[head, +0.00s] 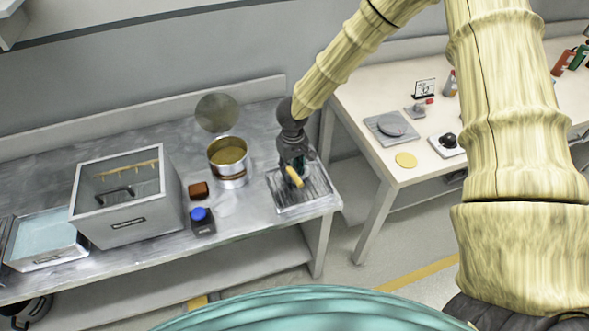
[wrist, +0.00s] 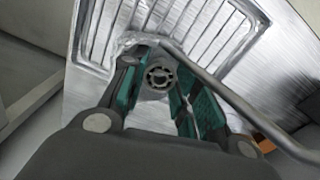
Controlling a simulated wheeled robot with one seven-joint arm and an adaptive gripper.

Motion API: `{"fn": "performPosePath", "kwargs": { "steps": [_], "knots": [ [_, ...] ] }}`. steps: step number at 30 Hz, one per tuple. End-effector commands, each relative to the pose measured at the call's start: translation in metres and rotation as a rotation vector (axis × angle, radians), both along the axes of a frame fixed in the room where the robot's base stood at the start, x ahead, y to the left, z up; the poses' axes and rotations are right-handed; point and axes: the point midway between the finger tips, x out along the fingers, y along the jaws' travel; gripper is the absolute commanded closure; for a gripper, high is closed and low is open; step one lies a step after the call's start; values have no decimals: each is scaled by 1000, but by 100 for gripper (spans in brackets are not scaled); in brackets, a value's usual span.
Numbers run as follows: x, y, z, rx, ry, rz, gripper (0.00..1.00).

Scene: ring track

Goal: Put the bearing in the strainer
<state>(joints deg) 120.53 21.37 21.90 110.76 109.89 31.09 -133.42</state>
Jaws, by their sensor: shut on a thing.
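My gripper (head: 292,163) is over the ridged metal tray (head: 281,207) at the right end of the steel bench. In the wrist view its two green-padded fingers are shut on the bearing (wrist: 160,77), a small metal ring, seen between them. The bearing is hidden by the gripper in the head view. No strainer can be told for certain. A round metal vessel with a yellowish inside (head: 229,158) stands left of my gripper. A bent metal rod (wrist: 235,98) runs past the fingers in the wrist view; I cannot tell what it belongs to.
A grey glass-topped box (head: 135,225) and a shallow blue-filled tray (head: 45,240) are farther left. A second table (head: 360,105) is at the right, across a gap.

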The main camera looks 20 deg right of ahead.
Motion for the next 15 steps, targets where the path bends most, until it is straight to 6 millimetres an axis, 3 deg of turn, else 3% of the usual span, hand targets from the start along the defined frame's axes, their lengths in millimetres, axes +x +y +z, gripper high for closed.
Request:
{"fn": "performPosePath", "kwargs": {
  "steps": [1, 15],
  "knots": [
    [-6, -11, -15, -14, 16, -6, 98],
    [-6, -13, -25, -16, 17, -7, 98]
  ]
}}
